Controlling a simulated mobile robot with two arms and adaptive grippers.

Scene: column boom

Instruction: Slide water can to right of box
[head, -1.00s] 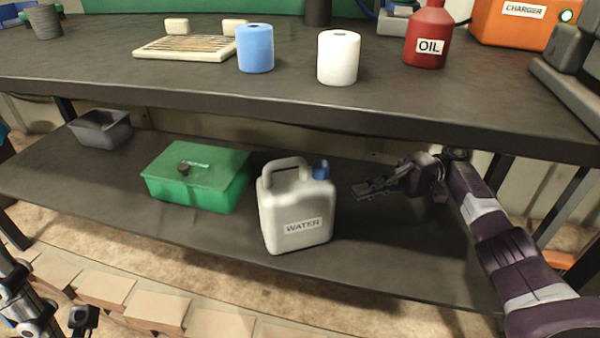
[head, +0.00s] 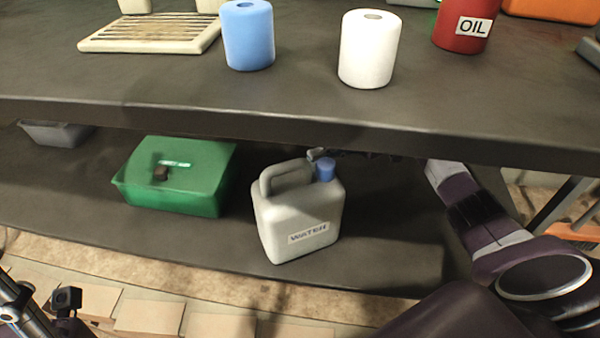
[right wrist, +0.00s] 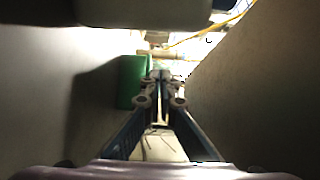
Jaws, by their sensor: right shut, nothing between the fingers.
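The white water can (head: 298,222), with a blue cap and a WATER label, stands upright on the lower shelf. The green box (head: 178,180) with a closed lid is to its left, with a small gap between them. My right gripper (head: 316,153) is behind the top of the can, mostly hidden by the can and the upper shelf; I cannot tell whether it touches the can. In the right wrist view its fingers (right wrist: 161,84) are together and empty, with the green box (right wrist: 132,82) beyond. Part of my left gripper (head: 65,300) shows at the bottom left; its fingers are unclear.
The upper shelf (head: 300,118) overhangs the right arm closely. On it are a blue roll (head: 248,38), a white roll (head: 367,50), a red oil bottle (head: 466,25) and a slatted tray (head: 150,43). A grey bin (head: 55,133) is far left. The lower shelf right of the can is clear.

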